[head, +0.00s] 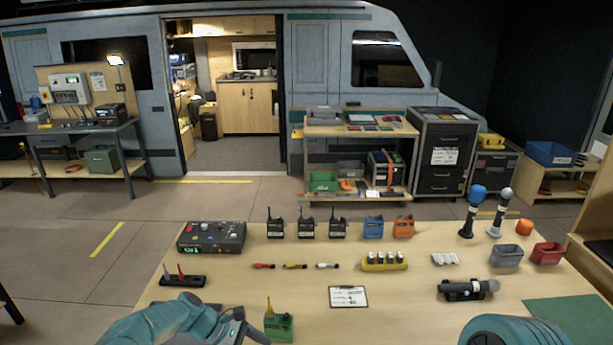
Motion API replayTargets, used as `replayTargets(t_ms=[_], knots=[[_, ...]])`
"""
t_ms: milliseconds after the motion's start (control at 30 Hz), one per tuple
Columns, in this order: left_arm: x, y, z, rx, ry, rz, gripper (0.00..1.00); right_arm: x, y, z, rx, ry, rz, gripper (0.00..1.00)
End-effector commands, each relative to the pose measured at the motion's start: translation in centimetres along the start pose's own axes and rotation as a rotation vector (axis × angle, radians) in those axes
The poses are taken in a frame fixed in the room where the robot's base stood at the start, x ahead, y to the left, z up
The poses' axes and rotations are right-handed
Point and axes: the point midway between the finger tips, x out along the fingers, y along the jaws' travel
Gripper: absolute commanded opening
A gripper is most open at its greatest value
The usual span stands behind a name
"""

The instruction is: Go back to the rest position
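My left arm comes in at the bottom left over the near part of the table (400,303). Its grey gripper (238,318) is only partly in view, and I cannot see whether its fingers are open or shut. A green device with a yellow antenna (279,327) stands upright just right of it; I cannot tell whether they touch. My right arm shows only as a rounded teal link at the bottom right edge, and its gripper is out of view.
A white card (348,297) lies near the middle. Bare wood surrounds the card.

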Motion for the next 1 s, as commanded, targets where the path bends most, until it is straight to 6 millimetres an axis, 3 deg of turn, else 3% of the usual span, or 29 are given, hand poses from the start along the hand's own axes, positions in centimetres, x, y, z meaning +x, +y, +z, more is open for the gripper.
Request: replayTargets(t_ms=[167,267,400,500,700,867,1000], knots=[[3.2,-3.8,-2.8,0.1,0.118,-0.032,0.75,-0.4,1.5,3.1,0.069,-0.11,0.029,0.0],[5.2,-7.1,-4.6,0.202,0.202,-0.068,0.75,-0.9,2.5,5.5,0.121,-0.192,0.047,0.0],[7.8,-14.0,-6.6,0.441,0.333,-0.153,0.75,-2.3,3.8,9.9,0.23,-0.349,0.081,0.0],[8.7,-18.8,-6.9,0.639,0.399,-0.211,0.75,-3.6,4.3,12.8,0.308,-0.457,0.1,0.0],[9.2,-25.8,-5.5,0.971,0.449,-0.282,0.75,-5.9,4.5,17.0,0.432,-0.619,0.125,0.0],[8.8,-30.1,-3.3,1.195,0.453,-0.303,0.75,-7.6,4.3,19.3,0.516,-0.723,0.137,0.0],[11.7,-30.6,-6.5,1.219,0.458,-0.301,0.75,-5.1,5.4,22.8,0.521,-0.732,0.137,0.0]])
